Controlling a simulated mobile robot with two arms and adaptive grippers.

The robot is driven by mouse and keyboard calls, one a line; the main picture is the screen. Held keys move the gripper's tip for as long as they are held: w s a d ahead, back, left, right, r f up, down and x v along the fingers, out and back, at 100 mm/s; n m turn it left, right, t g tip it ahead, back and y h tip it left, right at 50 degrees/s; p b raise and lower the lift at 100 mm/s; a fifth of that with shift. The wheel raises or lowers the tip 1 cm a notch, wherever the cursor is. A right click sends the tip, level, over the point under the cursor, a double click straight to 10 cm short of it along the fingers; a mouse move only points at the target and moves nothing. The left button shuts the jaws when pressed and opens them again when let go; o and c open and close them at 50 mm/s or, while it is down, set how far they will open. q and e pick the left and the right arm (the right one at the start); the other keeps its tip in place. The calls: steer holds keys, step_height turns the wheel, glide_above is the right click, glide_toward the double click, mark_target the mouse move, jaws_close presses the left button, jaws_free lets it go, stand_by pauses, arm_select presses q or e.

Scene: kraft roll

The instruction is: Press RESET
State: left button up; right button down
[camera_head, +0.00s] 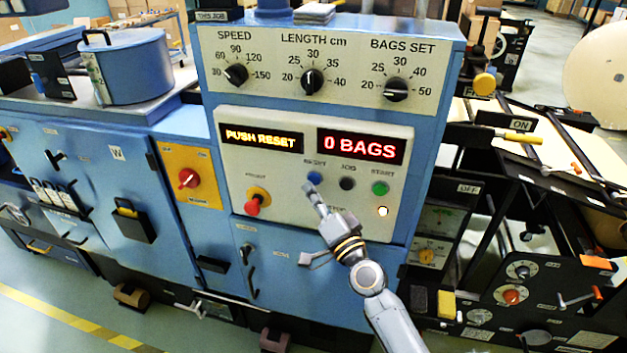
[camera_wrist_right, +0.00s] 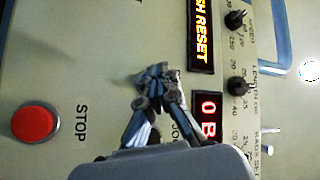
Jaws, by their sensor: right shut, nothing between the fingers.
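The blue RESET button (camera_head: 314,178) is on the pale control panel, below the two displays. The left display (camera_head: 261,138) reads PUSH RESET and the right display (camera_head: 360,147) reads 0 BAGS. My right gripper (camera_head: 311,188) is shut and empty, its fingertips just below the RESET button in the head view. I cannot tell whether they touch it. In the right wrist view the gripper (camera_wrist_right: 158,75) points at the panel and hides the RESET button. My left gripper is not in view.
Beside RESET are a black JOG button (camera_head: 347,184) and a green START button (camera_head: 380,188). Three dials, including SPEED (camera_head: 236,75), are above the displays.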

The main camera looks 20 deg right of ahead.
steer(key=shift+w+d, duration=0.1)
steer(key=shift+w+d, duration=0.15)
steer(key=shift+w, duration=0.1)
steer(key=shift+w+d, duration=0.25)
steer(key=shift+w, duration=0.1)
stand_by(0.8)
steer(key=shift+r, duration=0.1)
steer(key=shift+s+a, duration=0.45)
steer(key=shift+s, duration=0.25)
steer(key=shift+s+a+p, duration=0.35)
steer(key=shift+s+a, duration=0.35)
steer(key=shift+s, duration=0.35)
steer(key=shift+s+a+p, duration=0.3)
steer(key=shift+s+a, duration=0.4)
steer(key=shift+s, duration=0.35)
